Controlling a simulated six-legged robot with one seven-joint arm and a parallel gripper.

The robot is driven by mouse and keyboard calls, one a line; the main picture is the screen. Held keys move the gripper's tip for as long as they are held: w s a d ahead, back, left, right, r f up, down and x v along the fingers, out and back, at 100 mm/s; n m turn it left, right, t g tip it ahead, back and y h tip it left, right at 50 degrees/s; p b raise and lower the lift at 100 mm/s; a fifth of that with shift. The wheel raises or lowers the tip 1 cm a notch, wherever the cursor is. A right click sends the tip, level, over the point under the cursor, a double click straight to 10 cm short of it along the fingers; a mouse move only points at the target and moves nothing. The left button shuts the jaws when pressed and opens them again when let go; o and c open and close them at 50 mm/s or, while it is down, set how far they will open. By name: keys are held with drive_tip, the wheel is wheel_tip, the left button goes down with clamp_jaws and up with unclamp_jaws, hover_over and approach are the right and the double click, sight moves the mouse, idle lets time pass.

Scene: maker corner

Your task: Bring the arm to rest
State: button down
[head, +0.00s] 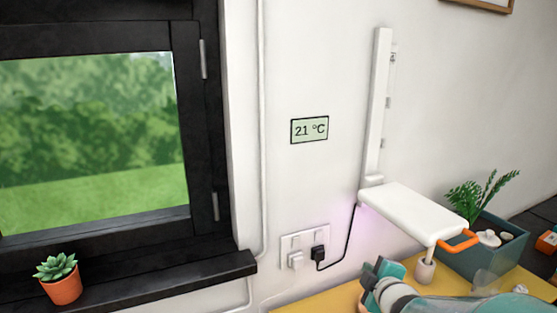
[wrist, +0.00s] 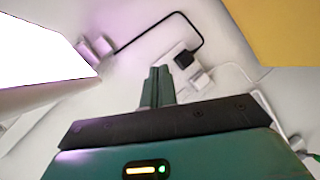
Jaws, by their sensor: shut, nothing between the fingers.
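My gripper (head: 376,272) shows at the lower middle of the head view, teal, in front of the wall and over the yellow tabletop, below the white lamp panel. In the wrist view its fingers (wrist: 157,86) stand close together with nothing between them. My arm runs off to the lower right of the head view. The gripper looks apart from the lamp panel (head: 410,212), which hangs out from a white wall rail (head: 378,105) and has an orange handle (head: 459,242). The panel's bright face (wrist: 40,50) fills the left of the wrist view.
A wall socket (head: 291,241) holds a black plug (head: 318,254) with a cord up to the lamp. The yellow tabletop (head: 312,303) carries a teal planter box (head: 478,261). A potted succulent (head: 62,287) stands on the dark windowsill (head: 150,284). The wall around the temperature display (head: 309,130) is clear.

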drive_tip(key=s+a+r+m+g, duration=0.1)
drive_tip(key=s+a+m+g, duration=0.1)
drive_tip(key=s+m, duration=0.2)
drive_tip(key=s+a+r+m+g, duration=0.2)
drive_tip(key=s+m, duration=0.3)
drive_tip(key=s, duration=0.6)
drive_tip(key=s+a+r+m+g, duration=0.1)
drive_tip(key=s+m+g, duration=0.3)
drive_tip(key=s, duration=0.4)
drive_tip(key=shift+s+a+r+m, duration=0.3)
drive_tip(key=shift+a+m, duration=0.2)
drive_tip(key=shift+a, duration=0.3)
